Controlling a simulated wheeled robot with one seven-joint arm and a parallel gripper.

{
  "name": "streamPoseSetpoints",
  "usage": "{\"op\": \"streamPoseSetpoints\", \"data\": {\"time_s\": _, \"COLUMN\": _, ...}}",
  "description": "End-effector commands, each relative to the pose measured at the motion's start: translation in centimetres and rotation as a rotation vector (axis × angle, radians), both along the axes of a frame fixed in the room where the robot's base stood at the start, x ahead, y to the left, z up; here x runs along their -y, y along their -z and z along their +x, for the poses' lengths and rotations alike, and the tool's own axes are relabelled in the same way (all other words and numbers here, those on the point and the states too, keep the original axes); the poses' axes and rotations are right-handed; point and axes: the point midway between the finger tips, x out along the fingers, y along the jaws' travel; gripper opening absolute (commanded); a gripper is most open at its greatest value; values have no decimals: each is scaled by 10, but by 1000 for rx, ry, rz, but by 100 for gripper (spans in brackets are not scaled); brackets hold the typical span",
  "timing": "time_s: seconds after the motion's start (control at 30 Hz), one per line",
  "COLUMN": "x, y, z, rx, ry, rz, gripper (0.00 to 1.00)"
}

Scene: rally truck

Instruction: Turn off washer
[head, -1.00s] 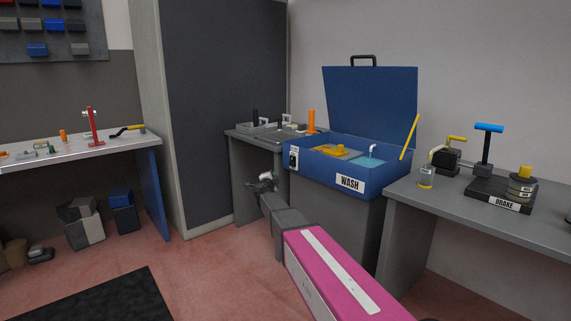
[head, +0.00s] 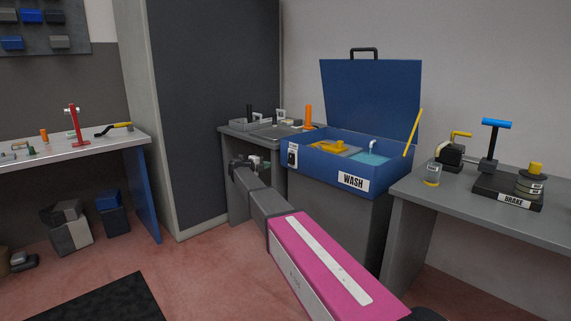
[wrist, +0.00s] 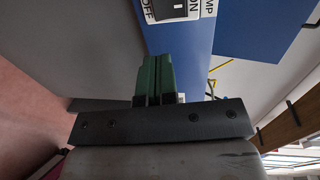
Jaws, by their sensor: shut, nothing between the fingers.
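The blue washer (head: 320,174) marked WASH stands with its lid up on a grey stand at the middle right of the head view. A white switch plate (head: 293,155) with a black switch is on its left end. In the wrist view the plate (wrist: 180,10) shows at the top edge, with ON, OFF and a cut-off "MP". Its switch (wrist: 168,8) is partly out of frame, so its position is unclear. My gripper (head: 256,163) is left of the plate and apart from it. In the wrist view its green fingers (wrist: 156,72) are together and empty, pointing toward the washer's blue side.
A grey side bench (head: 230,131) with small parts stands behind my gripper, left of the washer. A bench (head: 475,213) with the BRAKE stand is to the right. A tall dark cabinet (head: 220,90) rises at the back.

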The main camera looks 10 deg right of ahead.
Motion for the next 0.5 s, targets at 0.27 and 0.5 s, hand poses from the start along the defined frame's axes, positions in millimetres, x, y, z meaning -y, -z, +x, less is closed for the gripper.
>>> {"op": "streamPoseSetpoints", "data": {"time_s": 0.27, "x": 16, "y": 3, "z": 13, "rx": 0, "ry": 0, "rz": -1, "gripper": 0}}
{"op": "streamPoseSetpoints", "data": {"time_s": 0.5, "x": 51, "y": 10, "z": 39, "rx": 0, "ry": 1, "rz": -1, "gripper": 0}}
